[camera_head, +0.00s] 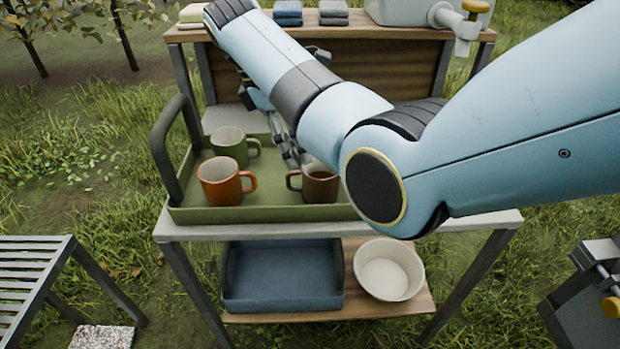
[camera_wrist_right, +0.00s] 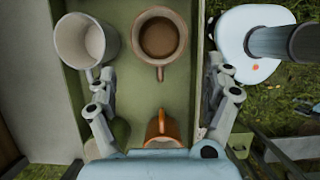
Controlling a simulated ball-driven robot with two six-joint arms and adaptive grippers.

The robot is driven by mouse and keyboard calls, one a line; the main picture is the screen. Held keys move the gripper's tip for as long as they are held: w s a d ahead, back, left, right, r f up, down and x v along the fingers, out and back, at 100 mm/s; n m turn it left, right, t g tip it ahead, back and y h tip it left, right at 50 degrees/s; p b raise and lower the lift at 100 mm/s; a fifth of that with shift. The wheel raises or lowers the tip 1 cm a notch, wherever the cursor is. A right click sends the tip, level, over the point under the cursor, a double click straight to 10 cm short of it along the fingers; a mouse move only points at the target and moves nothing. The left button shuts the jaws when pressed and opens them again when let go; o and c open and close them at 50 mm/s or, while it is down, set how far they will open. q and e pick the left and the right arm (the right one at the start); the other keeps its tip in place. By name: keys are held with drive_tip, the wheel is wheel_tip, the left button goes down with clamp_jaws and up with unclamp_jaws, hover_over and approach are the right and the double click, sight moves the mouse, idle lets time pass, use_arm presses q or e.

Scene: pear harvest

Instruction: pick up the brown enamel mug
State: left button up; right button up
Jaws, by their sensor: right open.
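The brown mug (camera_head: 321,185) stands upright with dark contents at the front of a green tray (camera_head: 240,215), its handle toward the left. In the wrist view this mug (camera_wrist_right: 158,38) sits at the top centre, handle downward. My right gripper (camera_head: 288,150) is open and empty above the tray, just left of and behind the mug. In the wrist view its fingers (camera_wrist_right: 160,68) are spread to either side, with the mug's handle between their tips; contact cannot be told. My right arm hides part of the tray. My left gripper is not in view.
An orange mug (camera_head: 222,183) and a green mug (camera_head: 232,146) stand at the tray's left. A pale grey mug (camera_wrist_right: 84,40) is beside the brown one in the wrist view. The tray's upright handle (camera_head: 167,150) rises at left. A blue bin (camera_head: 283,285) and white bowl (camera_head: 387,275) are below.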

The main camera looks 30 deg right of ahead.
sight(317, 174)
drive_tip(key=b+x, duration=0.1)
drive_tip(key=x, duration=0.8)
drive_tip(key=shift+d+f, duration=0.15)
drive_tip(key=shift+f, duration=0.15)
drive_tip(key=shift+c, duration=1.3)
drive_tip(key=c, duration=0.7)
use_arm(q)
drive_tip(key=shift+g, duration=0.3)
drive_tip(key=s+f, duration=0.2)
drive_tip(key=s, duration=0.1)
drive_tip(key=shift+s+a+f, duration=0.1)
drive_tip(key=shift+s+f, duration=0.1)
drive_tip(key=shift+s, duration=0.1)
use_arm(e)
drive_tip(key=shift+c, duration=0.3)
